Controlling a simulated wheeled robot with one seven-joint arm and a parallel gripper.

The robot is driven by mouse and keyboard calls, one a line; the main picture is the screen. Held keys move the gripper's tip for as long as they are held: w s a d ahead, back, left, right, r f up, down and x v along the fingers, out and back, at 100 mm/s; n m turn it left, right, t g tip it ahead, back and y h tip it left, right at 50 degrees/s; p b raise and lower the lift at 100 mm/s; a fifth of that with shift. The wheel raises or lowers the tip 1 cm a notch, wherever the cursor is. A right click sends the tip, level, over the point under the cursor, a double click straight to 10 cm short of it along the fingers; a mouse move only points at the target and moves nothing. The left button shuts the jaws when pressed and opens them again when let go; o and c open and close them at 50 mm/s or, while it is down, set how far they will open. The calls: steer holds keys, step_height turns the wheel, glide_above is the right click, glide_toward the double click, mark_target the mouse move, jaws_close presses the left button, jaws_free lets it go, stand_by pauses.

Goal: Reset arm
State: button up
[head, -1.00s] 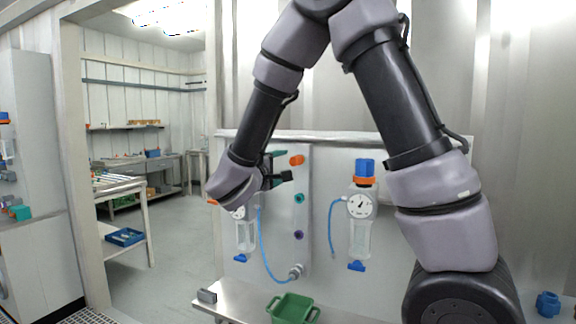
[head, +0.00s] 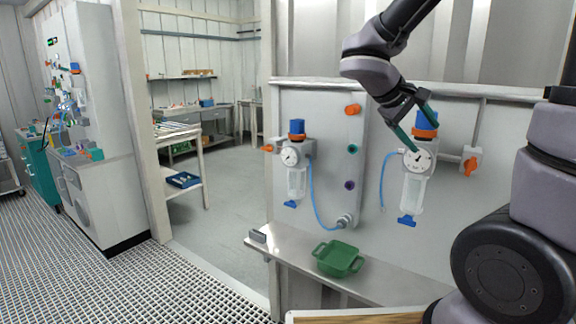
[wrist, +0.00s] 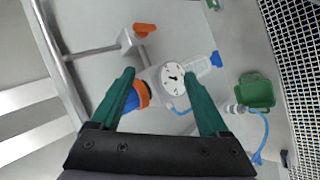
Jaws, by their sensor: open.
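My gripper (head: 419,130) is open, its two green fingers apart and empty in front of the right membrane vessel (head: 413,190). That vessel has a blue cap, an orange collar, a round gauge, a clear body and a blue bottom valve. In the wrist view the same vessel's gauge (wrist: 172,76) lies between and beyond the fingertips (wrist: 160,76), apart from them as far as I can tell. The left membrane vessel (head: 297,182) hangs on the panel, with a blue hose running to a fitting below. In the head view my gripper partly covers the right vessel's top.
A green tray (head: 339,258) stands on the metal shelf (head: 290,258) under the panel. An orange valve handle (head: 470,166) is right of the right vessel. The doorway and grated floor (head: 150,280) on the left are clear.

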steer(key=s+a+m+y, duration=0.1)
steer(key=s+m+y, duration=0.3)
steer(key=s+y, duration=0.3)
steer(key=s+a+r+m+t+y, duration=0.2)
steer(key=a+r+m+t+y, duration=0.1)
steer(key=a+r+y, duration=0.1)
step_height(320, 180, up, 2)
steer(key=shift+a+r+t, duration=0.1)
steer(key=shift+a+t, duration=0.2)
steer(key=shift+a, duration=0.15)
steer(key=shift+o, duration=0.3)
steer(key=shift+s, duration=0.1)
stand_by(0.5)
